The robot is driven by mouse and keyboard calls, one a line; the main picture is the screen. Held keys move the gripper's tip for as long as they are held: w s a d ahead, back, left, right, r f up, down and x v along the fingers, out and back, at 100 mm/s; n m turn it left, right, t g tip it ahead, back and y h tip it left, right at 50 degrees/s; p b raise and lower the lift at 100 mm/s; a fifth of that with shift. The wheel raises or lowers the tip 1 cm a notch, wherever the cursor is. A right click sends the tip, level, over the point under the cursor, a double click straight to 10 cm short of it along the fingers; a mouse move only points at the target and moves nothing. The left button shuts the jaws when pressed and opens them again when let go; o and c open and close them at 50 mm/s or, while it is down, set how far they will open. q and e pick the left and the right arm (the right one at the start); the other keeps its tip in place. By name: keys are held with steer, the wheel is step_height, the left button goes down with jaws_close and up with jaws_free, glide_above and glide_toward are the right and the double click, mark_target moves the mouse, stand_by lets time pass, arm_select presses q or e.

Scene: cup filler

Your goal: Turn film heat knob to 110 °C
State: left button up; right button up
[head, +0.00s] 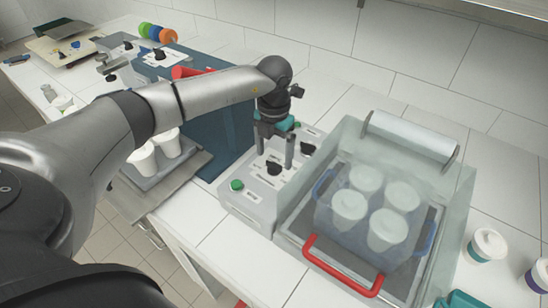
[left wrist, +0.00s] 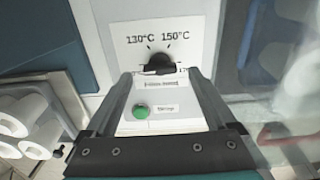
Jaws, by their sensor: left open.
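A grey control box (head: 252,205) carries two black knobs and a green button. The front knob (head: 273,168) is below and between the fingers of my left gripper (head: 276,158). In the left wrist view a black knob (left wrist: 158,62) lies at the fingertip ends, between the two spread fingers (left wrist: 160,75). The marks 130°C and 150°C are printed above it; its pointer is too blurred to read. No 110 mark shows. The left gripper is open, with nothing held. The second knob (head: 308,148) is farther back on the box. My right gripper is not in view.
The green button (head: 237,185) is near the box's front corner. A clear-lidded sealer with a red handle (head: 340,270) and white cups inside stands right of the box. A blue panel (head: 225,130) stands to the left.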

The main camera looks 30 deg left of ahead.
mark_target(274, 163)
arm_select(q)
step_height(274, 163, up, 13)
stand_by(0.3)
stand_by(0.5)
